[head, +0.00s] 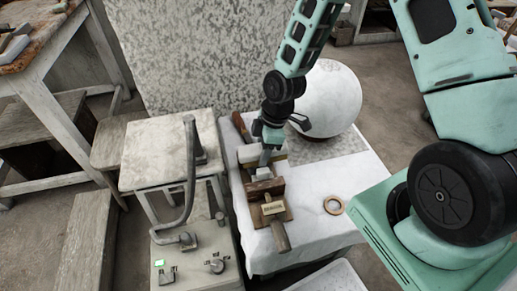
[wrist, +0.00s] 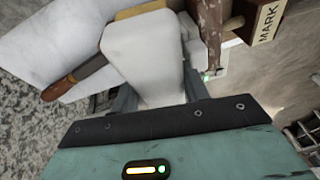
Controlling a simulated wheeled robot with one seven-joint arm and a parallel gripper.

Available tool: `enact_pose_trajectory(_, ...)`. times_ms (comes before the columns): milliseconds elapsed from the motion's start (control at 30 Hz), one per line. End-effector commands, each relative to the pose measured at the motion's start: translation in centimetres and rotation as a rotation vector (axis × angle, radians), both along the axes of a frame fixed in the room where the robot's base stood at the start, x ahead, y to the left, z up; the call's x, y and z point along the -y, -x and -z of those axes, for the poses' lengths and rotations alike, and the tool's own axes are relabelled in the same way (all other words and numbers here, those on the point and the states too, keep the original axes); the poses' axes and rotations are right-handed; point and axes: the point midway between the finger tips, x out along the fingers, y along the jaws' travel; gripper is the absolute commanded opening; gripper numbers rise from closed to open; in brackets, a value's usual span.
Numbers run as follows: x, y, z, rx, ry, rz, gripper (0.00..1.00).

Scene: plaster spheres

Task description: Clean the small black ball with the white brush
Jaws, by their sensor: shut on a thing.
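My gripper (head: 264,160) points down over the left side of the white-covered table, among wooden tools. In the wrist view its jaws are shut on a smooth white piece with a yellowish band at its far end, which looks like the white brush (wrist: 152,55). In the head view the gripper hides most of it, and I cannot tell whether it touches the cloth. I cannot make out a small black ball in either view.
A large white sphere (head: 328,98) stands at the table's back. A wooden block with a label (head: 273,208), reading MARK in the wrist view (wrist: 267,22), lies in front of my gripper. A ring (head: 334,205) lies right. A control box (head: 200,250) with a bent pipe stands left.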

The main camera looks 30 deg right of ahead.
Motion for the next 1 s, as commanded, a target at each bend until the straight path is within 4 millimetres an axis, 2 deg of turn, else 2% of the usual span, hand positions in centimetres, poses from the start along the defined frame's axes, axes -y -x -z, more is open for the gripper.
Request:
enact_pose_trajectory(267, -0.4, -0.2, 0.1, 0.000, 0.000, -0.001, 0.20)
enact_pose_trajectory(1000, -4.1, -1.3, 0.7, 0.000, 0.000, 0.000, 0.20)
